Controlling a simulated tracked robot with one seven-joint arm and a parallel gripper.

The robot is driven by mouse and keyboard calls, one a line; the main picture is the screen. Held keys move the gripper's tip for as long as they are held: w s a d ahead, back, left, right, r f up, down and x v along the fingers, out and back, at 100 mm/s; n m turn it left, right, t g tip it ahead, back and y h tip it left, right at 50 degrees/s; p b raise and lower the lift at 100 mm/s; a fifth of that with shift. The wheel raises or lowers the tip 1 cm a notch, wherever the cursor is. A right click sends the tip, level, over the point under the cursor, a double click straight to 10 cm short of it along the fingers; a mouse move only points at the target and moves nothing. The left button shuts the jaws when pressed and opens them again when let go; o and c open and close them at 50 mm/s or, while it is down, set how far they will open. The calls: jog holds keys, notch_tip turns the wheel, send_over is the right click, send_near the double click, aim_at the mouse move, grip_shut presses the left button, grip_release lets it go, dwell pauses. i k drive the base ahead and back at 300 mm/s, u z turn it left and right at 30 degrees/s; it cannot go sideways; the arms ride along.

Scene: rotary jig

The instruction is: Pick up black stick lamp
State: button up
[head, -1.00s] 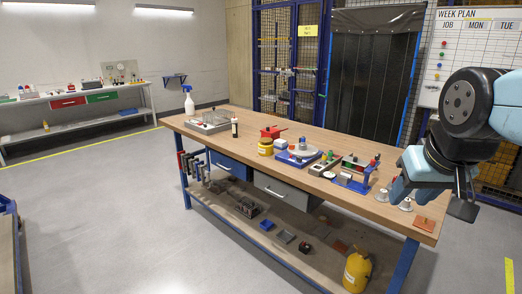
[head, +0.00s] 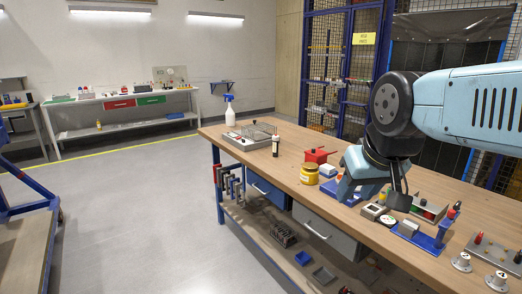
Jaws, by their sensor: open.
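My gripper (head: 373,200) is in the head view above the bench's right half, over the small fixtures. It is open, and I see nothing held in it. It is well to the right of the black cylinder and hides part of the bench.

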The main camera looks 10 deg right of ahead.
aim_at(275, 139)
jog(key=z, duration=0.15)
jog(key=k, duration=0.8)
jog(key=u, duration=0.2)
jog(key=i, duration=0.95)
jog(key=u, duration=0.45)
jog(key=i, duration=1.1)
jog(key=u, duration=0.55)
jog(key=i, duration=0.7)
jog(key=z, duration=0.25)
